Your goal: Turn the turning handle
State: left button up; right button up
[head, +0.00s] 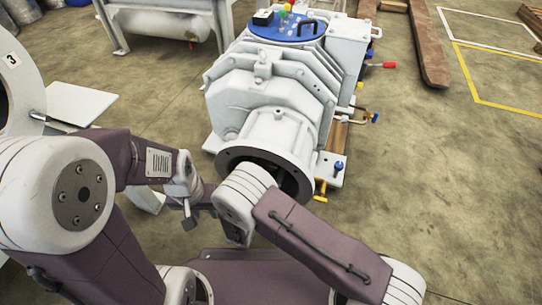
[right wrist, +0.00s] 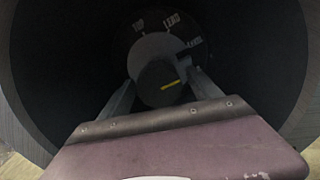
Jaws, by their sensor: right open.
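The turning handle (right wrist: 160,84) is a dark round knob with a yellow mark, seen in the right wrist view deep inside a dark round opening. A grey disc and a dark dial face with white lettering (right wrist: 172,22) sit behind it. My right gripper (right wrist: 163,88) is open, with one finger on each side of the knob; whether they touch it is unclear. In the head view, my right arm reaches to the flange (head: 232,158) of the white vacuum machine (head: 265,95), and its fingers are hidden. My left gripper (head: 187,210) hangs left of the flange, its jaws unclear.
A dark opening wall surrounds my right gripper closely. The machine has a blue top panel (head: 290,27) and a red-handled valve (head: 388,65) on its right. A white sheet (head: 78,103) juts out at left. Concrete floor is free at right.

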jog(key=shift+s+r, duration=0.1)
jog(key=c, duration=1.4)
jog(key=shift+r+n+p, duration=0.1)
jog(key=shift+n+p, duration=0.2)
jog(key=shift+p, duration=0.25)
jog(key=n+p, duration=0.3)
jog(key=shift+r, duration=0.1)
jog(key=shift+o, duration=0.2)
jog(key=n+p, duration=0.2)
jog(key=n, duration=0.1)
jog(key=shift+d+p, duration=0.1)
jog(key=shift+p, duration=0.2)
jog(key=shift+f+n+p, duration=0.2)
jog(key=shift+n+p, duration=0.4)
jog(key=shift+n, duration=0.5)
jog(key=o, duration=1.4)
jog(key=shift+c, duration=0.2)
